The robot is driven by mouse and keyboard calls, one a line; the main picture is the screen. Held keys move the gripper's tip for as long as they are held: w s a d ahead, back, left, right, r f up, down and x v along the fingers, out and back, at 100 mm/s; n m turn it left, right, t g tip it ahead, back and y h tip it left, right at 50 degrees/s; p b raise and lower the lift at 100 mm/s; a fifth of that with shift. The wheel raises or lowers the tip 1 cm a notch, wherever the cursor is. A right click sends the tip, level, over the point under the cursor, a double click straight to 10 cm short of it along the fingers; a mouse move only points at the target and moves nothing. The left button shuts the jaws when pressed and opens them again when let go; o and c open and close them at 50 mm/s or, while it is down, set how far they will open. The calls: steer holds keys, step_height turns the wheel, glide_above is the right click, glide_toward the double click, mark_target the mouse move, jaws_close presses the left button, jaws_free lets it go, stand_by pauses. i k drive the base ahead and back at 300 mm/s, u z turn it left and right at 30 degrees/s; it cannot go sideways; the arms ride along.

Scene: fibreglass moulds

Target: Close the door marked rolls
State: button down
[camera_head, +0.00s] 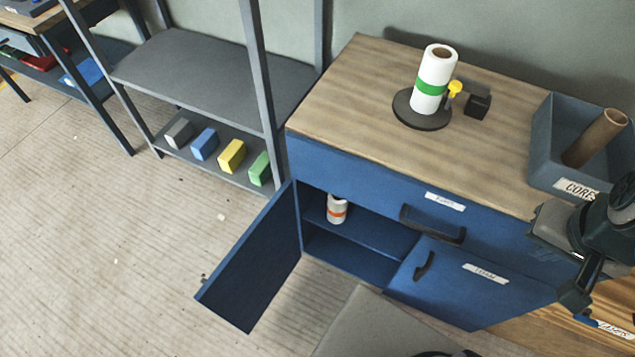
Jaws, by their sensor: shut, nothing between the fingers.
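A blue cabinet (340,166) stands with its left door (252,262) swung wide open, out over the floor to the left. I see that door's inner face; any label on its outer face is hidden. The right door (450,288) has a dark handle and a white label too small to read surely; it looks shut or nearly so. A white roll with an orange band (337,209) stands on the inner shelf behind the open door. My gripper (580,305) is shut and empty at the right, beside the right door and far from the open one.
A drawer (370,190) with a handle is above the doors. On top stand a white roll with a green band (433,80) and a bin marked CORES (545,165). A grey rack (190,75) with several coloured blocks is behind the open door.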

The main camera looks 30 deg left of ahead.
mark_target(239, 291)
steer(key=z, duration=1.55)
steer(key=k, duration=2.9)
steer(key=u, duration=1.3)
steer(key=i, duration=0.5)
steer(key=u, duration=0.05)
